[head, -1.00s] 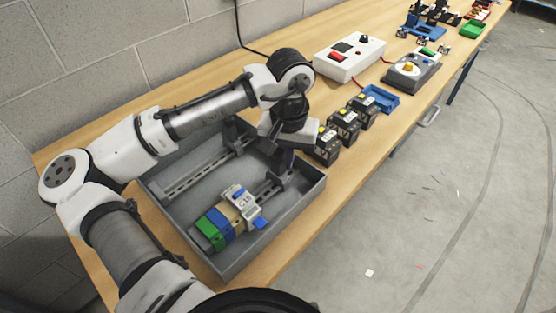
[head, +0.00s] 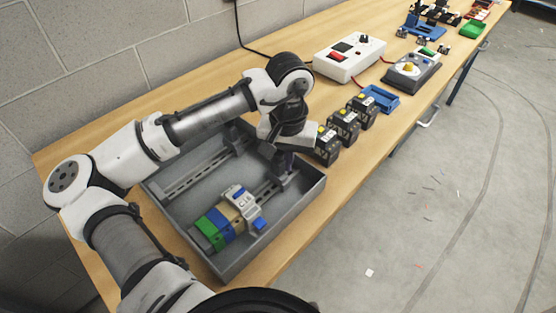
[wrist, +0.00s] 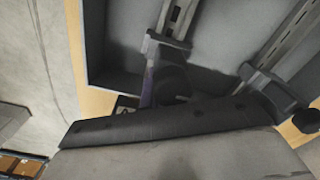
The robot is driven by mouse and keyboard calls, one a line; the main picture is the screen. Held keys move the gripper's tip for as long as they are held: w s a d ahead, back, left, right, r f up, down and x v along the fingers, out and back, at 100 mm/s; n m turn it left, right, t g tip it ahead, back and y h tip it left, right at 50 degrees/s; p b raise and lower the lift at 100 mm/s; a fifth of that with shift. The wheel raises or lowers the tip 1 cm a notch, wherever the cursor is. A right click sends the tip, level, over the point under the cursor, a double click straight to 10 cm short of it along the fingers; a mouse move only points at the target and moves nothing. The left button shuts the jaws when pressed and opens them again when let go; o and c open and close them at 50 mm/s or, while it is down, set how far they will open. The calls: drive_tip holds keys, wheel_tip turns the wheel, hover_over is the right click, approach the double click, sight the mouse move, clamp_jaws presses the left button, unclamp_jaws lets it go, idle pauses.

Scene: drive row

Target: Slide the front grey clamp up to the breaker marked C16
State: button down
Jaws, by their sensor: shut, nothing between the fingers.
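A grey tray (head: 315,197) on the bench holds two slotted rails. On the front rail (head: 266,190) sit a green block (head: 209,232), a blue block (head: 221,220), a beige block and a pale breaker (head: 242,201) with blue parts; its marking is too small to read. The front grey clamp (head: 287,179) is apart from the breaker, near the rail's right end; it also shows in the wrist view (wrist: 166,48). My gripper (head: 284,163) is shut and empty, pointing down right by this clamp. I cannot tell whether its fingers (wrist: 148,88) touch it.
A back rail (head: 198,172) runs along the tray's far side, with another grey clamp (wrist: 262,77). Several black devices (head: 328,148) stand just right of the tray, close to my wrist. A blue bin (head: 380,98) and a white box (head: 349,58) are farther along.

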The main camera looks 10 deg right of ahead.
drive_tip(key=shift+s+a+p, duration=0.1)
drive_tip(key=shift+s+a, duration=0.6)
drive_tip(key=shift+a, duration=0.4)
drive_tip(key=shift+s+a+p, duration=0.15)
drive_tip(key=shift+s+a, duration=0.6)
drive_tip(key=shift+a, duration=0.35)
drive_tip(key=shift+s+a+p, duration=0.1)
drive_tip(key=shift+s+a, duration=0.6)
drive_tip(key=shift+a, duration=0.4)
drive_tip(key=shift+d, duration=0.1)
drive_tip(key=shift+w+d, duration=0.35)
drive_tip(key=shift+d, duration=0.05)
wheel_tip(320, 180, up, 10)
drive_tip(key=p, duration=1)
